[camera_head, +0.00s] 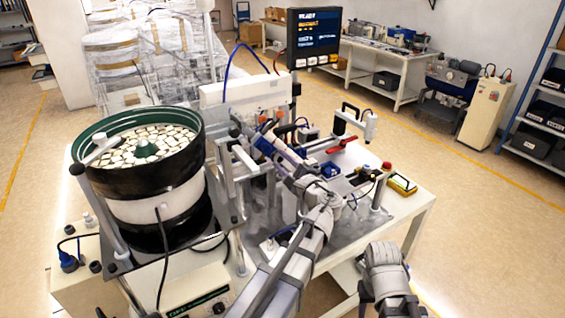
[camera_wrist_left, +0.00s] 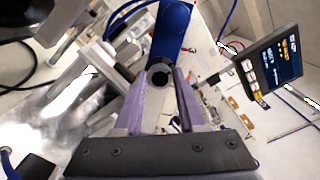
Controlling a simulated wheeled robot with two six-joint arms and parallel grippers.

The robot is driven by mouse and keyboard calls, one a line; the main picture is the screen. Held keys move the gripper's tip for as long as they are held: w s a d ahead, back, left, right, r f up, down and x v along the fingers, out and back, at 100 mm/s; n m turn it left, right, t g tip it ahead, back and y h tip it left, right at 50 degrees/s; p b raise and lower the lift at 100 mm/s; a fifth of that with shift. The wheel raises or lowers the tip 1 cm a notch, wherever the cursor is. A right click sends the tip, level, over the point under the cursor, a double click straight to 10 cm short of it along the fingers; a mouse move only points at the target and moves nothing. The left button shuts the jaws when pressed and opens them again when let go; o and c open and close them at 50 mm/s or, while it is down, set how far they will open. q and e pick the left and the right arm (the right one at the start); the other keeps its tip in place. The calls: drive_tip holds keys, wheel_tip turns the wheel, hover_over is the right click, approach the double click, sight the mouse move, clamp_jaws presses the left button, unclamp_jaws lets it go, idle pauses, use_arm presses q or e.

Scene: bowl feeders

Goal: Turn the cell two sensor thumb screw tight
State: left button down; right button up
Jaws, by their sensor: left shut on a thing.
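My left gripper (camera_head: 262,143) reaches in among the fixtures at the middle of the table in the head view. In the left wrist view its two purple-grey fingers (camera_wrist_left: 161,93) are shut on a small dark round knob (camera_wrist_left: 159,78), which seems to be the sensor thumb screw. A blue cylinder (camera_wrist_left: 173,38) lies right behind the knob, partly hidden by the fingertips. In the head view the knob is too small and covered to make out. Of my right arm only a grey part shows at the lower right; its gripper is not visible.
A bowl feeder (camera_head: 142,150) full of small pale parts stands left of the fixtures. A display screen (camera_head: 314,36) rises behind them and also shows in the left wrist view (camera_wrist_left: 270,68). A yellow-edged pendant (camera_head: 402,184) lies at the table's right. Free floor lies right of the table.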

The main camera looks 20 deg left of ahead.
idle(0.3)
use_arm(q)
drive_tip(key=c, duration=0.5)
unclamp_jaws()
drive_tip(key=v, duration=0.7)
drive_tip(key=shift+s+d, duration=0.25)
drive_tip(key=shift+d, duration=0.1)
drive_tip(key=s+d+f+n+g+h, duration=0.2)
drive_tip(key=s+f+n+g+h, duration=0.15)
drive_tip(key=f, duration=0.35)
drive_tip(key=s+d+f+n+g+h, duration=0.1)
drive_tip(key=s+f+n+g+h, duration=0.15)
drive_tip(key=s+f, duration=0.35)
drive_tip(key=s+d+f+n+g+h, duration=0.4)
drive_tip(key=s+d+f+h, duration=0.3)
drive_tip(key=d, duration=0.5)
drive_tip(key=s+f+g, duration=0.1)
drive_tip(key=s+f, duration=0.1)
drive_tip(key=s, duration=0.1)
drive_tip(key=shift+s+d, duration=0.25)
